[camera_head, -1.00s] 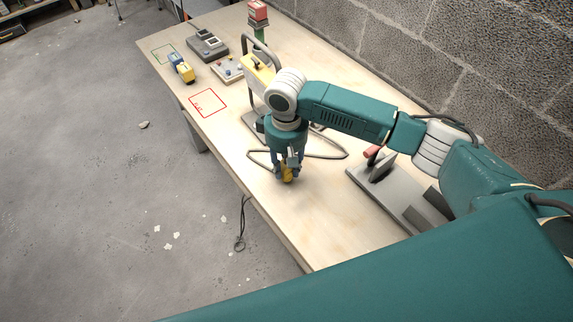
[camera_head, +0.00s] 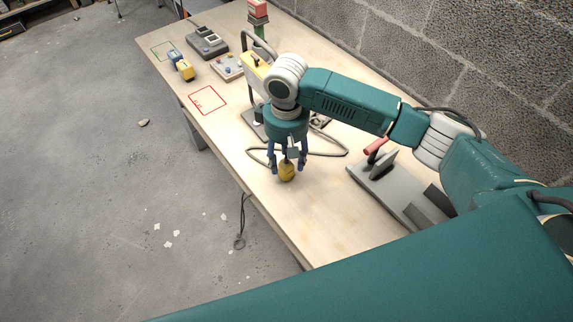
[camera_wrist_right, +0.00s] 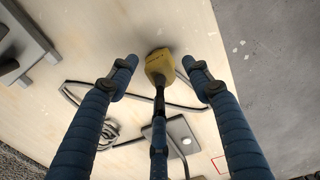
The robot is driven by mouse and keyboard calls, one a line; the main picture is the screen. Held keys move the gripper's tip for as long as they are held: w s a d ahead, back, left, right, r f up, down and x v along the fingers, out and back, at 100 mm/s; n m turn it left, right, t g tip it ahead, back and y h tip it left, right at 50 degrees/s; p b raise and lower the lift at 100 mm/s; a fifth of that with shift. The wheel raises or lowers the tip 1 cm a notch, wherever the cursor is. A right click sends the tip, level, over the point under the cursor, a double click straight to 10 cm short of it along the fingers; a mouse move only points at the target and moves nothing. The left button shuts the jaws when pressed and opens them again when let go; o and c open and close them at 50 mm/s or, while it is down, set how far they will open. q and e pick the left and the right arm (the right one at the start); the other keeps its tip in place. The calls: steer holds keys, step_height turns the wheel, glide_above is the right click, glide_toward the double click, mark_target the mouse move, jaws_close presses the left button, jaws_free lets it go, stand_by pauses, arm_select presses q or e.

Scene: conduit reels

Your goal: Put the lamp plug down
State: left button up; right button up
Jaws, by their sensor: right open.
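The lamp plug (camera_head: 287,172) is a yellow piece that rests on the wooden table near its front edge. A grey cable (camera_head: 325,153) loops over the table beside the gripper. The yellow and grey lamp (camera_head: 257,75) stands behind, partly hidden by my arm. My left gripper is not in view.
A grey tool with a red handle (camera_head: 376,146) stands to the right. A block wall (camera_head: 400,60) borders the back. The table's front strip is clear.

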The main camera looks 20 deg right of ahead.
mark_target(286, 162)
step_height(286, 162, up, 10)
steer(key=b, duration=0.1)
steer(key=shift+f, duration=0.15)
stand_by(0.5)
